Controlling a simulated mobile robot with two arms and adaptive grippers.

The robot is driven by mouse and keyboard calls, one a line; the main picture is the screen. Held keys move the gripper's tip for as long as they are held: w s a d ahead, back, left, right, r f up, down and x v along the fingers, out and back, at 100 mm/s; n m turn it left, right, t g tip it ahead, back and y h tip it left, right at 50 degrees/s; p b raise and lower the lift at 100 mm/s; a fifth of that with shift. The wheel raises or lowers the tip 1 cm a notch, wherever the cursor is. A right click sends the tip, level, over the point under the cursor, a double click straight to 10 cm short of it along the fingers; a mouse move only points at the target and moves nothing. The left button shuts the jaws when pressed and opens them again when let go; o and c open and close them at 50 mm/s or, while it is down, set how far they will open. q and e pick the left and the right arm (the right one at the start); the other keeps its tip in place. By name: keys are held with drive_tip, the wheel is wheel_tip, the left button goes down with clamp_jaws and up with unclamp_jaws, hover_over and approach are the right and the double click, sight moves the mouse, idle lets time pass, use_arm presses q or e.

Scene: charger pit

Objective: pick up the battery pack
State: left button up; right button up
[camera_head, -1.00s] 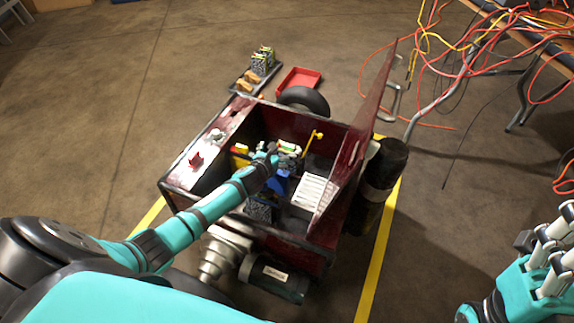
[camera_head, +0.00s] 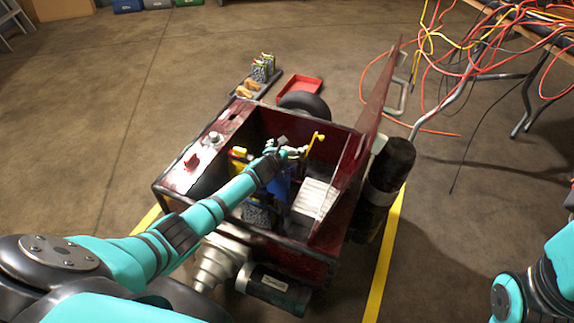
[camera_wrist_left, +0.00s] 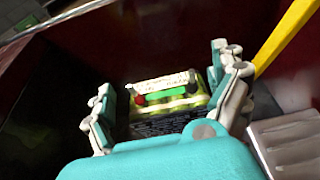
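The battery pack (camera_wrist_left: 168,92) sits inside the dark red cart. It has a white label strip, a green band, and a black and a red terminal on top. My left gripper (camera_wrist_left: 170,97) reaches down over it, fingers spread on either side of the pack; a clear grip does not show. In the head view the left gripper (camera_head: 276,157) is inside the cart and covers most of the pack. The right arm shows only in part at the right edge, and its fingers are out of frame.
The cart (camera_head: 262,125) has a raised lid (camera_head: 372,125) on its right and a yellow lever (camera_head: 316,138) inside. A white ribbed block (camera_head: 314,200) is close to the gripper. Behind are a dark tray (camera_head: 240,92) with other packs and a red tray (camera_head: 300,89). Cables hang at upper right.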

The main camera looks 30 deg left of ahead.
use_arm(q)
drive_tip(key=c, duration=1.6)
drive_tip(key=shift+w+a+r, duration=0.1)
drive_tip(key=shift+r, duration=0.1)
